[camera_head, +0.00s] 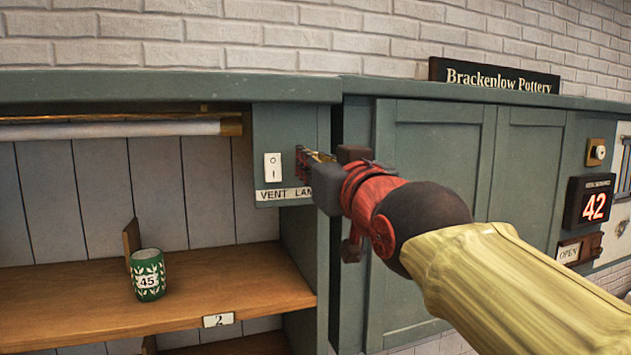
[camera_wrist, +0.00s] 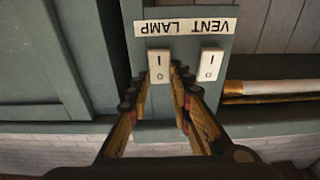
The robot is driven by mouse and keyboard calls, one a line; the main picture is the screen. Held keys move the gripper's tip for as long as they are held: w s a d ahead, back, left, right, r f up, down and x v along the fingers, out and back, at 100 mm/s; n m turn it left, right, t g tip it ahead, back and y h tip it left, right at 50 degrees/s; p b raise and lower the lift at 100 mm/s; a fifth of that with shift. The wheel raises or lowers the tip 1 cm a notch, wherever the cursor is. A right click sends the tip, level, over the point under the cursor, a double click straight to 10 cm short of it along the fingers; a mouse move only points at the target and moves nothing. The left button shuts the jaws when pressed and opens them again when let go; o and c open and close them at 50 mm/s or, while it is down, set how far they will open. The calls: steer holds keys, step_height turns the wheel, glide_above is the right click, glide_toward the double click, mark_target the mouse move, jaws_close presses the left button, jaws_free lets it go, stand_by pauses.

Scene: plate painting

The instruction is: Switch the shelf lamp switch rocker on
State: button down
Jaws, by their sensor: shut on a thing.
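The lamp switch rocker (camera_wrist: 159,60) is a white rocker marked I and 0, under the word LAMP on the upside-down label (camera_wrist: 187,27) in the wrist view. My gripper (camera_wrist: 165,88) has a fingertip on either side of its lower part in that view and is shut on it. In the head view my gripper (camera_head: 308,158) hides this rocker and part of the label. The vent rocker (camera_wrist: 210,64) is beside it, free of the fingers; it also shows in the head view (camera_head: 272,167). Which way the lamp rocker is tilted I cannot tell.
A white tube with brass fittings (camera_head: 110,130) runs under the cabinet top at left. A closed green cabinet door (camera_head: 430,240) is behind my arm. A red 42 display (camera_head: 590,203) is at right.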

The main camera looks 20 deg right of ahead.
steer(key=shift+s+f+t+b, duration=0.1)
steer(key=shift+f+t+b, duration=0.6)
steer(key=shift+b, duration=3.1)
steer(key=shift+r+t+b, duration=0.4)
steer(key=shift+b, duration=0.35)
steer(key=shift+r, duration=0.1)
steer(key=c, duration=1.6)
jaws_free()
steer(key=v, duration=1.2)
